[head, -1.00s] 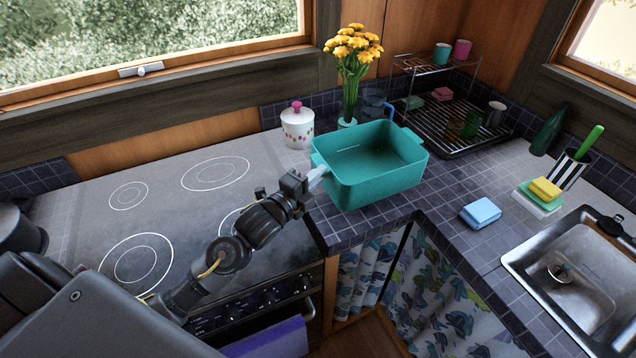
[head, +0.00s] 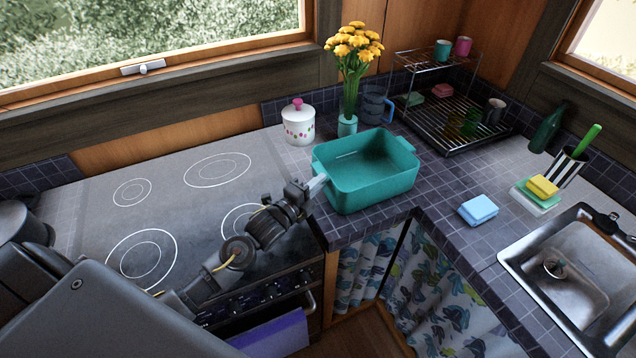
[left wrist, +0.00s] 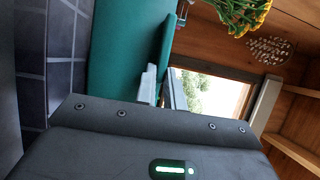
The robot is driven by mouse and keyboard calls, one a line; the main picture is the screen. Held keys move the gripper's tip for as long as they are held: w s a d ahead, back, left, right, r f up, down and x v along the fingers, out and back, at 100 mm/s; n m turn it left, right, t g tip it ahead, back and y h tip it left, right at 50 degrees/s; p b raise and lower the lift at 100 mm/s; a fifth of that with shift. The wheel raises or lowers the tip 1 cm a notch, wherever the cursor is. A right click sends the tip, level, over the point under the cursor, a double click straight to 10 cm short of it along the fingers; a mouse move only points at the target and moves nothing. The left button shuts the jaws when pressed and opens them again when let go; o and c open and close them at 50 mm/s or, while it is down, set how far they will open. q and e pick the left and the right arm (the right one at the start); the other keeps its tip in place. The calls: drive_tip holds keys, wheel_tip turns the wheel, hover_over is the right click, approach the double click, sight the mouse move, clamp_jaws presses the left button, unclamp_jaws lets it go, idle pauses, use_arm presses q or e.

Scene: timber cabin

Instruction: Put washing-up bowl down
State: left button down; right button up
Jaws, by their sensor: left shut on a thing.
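The washing-up bowl (head: 372,186) is a teal rectangular tub with a handle lip at each end. It is upright and empty over the tiled corner of the counter, and its base looks to be at or very close to the tiles. My left gripper (head: 316,187) is shut on the bowl's left end in the head view. In the left wrist view the bowl (left wrist: 122,50) fills the upper left, and the gripper's fingers (left wrist: 152,84) meet its edge. My right gripper is not in view.
The hob (head: 190,210) lies left of the bowl. A lidded pot (head: 299,127), a flower vase (head: 348,125) and a blue jug (head: 374,106) stand behind it. A dish rack (head: 455,125) is behind right. A blue sponge (head: 478,210) and the sink (head: 570,275) are to the right.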

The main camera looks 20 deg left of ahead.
use_arm(q)
drive_tip(key=c, duration=1.5)
unclamp_jaws()
drive_tip(key=shift+s+f, duration=0.1)
drive_tip(key=shift+s, duration=0.1)
drive_tip(key=b+v, duration=0.3)
drive_tip(key=v, duration=0.7)
drive_tip(key=shift+s, duration=0.25)
drive_tip(key=shift+s+a, duration=0.2)
drive_tip(key=shift+s, duration=0.35)
